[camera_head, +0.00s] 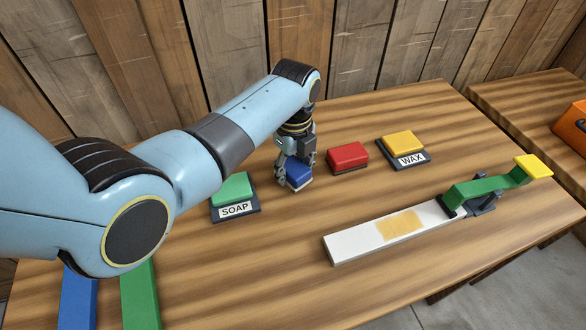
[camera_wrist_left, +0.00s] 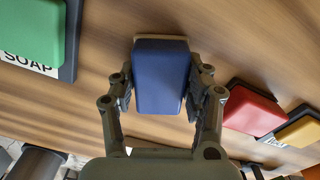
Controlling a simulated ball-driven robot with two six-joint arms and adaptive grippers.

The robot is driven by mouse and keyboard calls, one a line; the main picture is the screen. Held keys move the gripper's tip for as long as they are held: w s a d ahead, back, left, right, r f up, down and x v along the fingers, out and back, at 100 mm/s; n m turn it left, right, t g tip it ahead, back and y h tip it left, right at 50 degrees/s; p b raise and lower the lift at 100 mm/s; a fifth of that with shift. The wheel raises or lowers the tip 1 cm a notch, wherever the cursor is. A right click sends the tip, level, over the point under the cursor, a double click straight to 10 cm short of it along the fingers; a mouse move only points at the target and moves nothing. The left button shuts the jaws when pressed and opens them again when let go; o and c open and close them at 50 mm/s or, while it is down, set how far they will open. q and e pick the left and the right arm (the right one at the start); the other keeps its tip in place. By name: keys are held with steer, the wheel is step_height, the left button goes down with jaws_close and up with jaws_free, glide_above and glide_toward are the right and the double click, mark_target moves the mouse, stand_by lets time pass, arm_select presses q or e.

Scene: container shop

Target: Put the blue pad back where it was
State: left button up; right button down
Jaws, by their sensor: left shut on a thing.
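The blue pad (camera_head: 297,175) is a small block with a pale base at the middle of the table. My left gripper (camera_head: 295,172) is shut on it, and in the left wrist view the pad (camera_wrist_left: 161,75) sits between the two fingers (camera_wrist_left: 161,100). Whether the pad touches the table is hard to tell. A green pad (camera_head: 233,187) sits on a dark holder marked SOAP to its left. A red pad (camera_head: 348,155) lies to its right. A yellow pad (camera_head: 404,142) sits on a dark holder marked WAX farther right. My right gripper is out of view.
A white board (camera_head: 345,246) with a tan patch lies at front right, with a green and yellow clamp-like piece (camera_head: 480,190) at its end. Blue (camera_head: 78,300) and green (camera_head: 140,297) strips lie at front left. A wooden wall stands behind.

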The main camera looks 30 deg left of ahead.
mark_target(294, 165)
arm_select(q)
steer(key=shift+f, duration=0.15)
steer(key=o, duration=1)
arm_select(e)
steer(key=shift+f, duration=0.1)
arm_select(q)
steer(key=shift+r, duration=0.45)
step_height(294, 165, up, 11)
steer(key=shift+w+d+r+p, duration=0.1)
steer(key=shift+r+p, duration=0.1)
steer(key=shift+p, duration=0.5)
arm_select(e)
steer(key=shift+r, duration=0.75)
